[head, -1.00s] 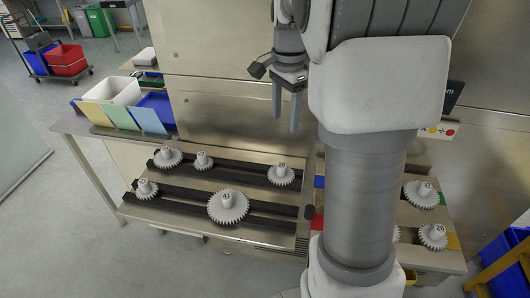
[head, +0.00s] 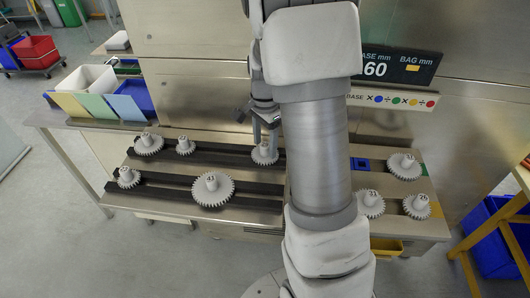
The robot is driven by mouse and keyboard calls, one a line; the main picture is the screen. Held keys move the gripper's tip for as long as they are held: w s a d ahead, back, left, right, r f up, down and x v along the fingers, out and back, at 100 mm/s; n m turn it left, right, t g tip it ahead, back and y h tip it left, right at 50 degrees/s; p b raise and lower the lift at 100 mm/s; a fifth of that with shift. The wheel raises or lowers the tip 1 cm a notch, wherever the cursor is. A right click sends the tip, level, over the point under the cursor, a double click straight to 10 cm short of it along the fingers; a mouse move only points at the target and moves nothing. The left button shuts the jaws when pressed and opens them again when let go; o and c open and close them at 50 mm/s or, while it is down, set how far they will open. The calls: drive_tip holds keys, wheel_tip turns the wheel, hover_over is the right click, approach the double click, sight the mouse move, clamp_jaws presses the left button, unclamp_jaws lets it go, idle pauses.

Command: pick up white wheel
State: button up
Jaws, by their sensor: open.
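Several white toothed wheels with numbered hubs stand on the black rails and the steel table. My gripper (head: 265,136) is open and points down just above one white wheel (head: 265,157) at the right end of the back rail. Its fingers are at the hub of this wheel; I cannot tell whether they touch it. On the left are white wheels on the back rail (head: 149,146) and (head: 184,147), and a small one (head: 128,180) on the front rail. A large white wheel (head: 213,192) sits mid front rail. My arm hides part of the table.
More white wheels stand right of my arm: one at the back (head: 404,168), two in front (head: 371,206) and (head: 417,208). A blue square holder (head: 361,164) lies near them. A display panel (head: 395,65) reads 60. Coloured cards (head: 98,107) and bins stand at the left.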

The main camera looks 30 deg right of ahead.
sight(265, 145)
drive_tip(key=shift+f, duration=0.55)
clamp_jaws()
drive_tip(key=shift+r, duration=0.1)
wheel_tip(265, 145, up, 11)
drive_tip(key=p, duration=0.2)
idle(0.3)
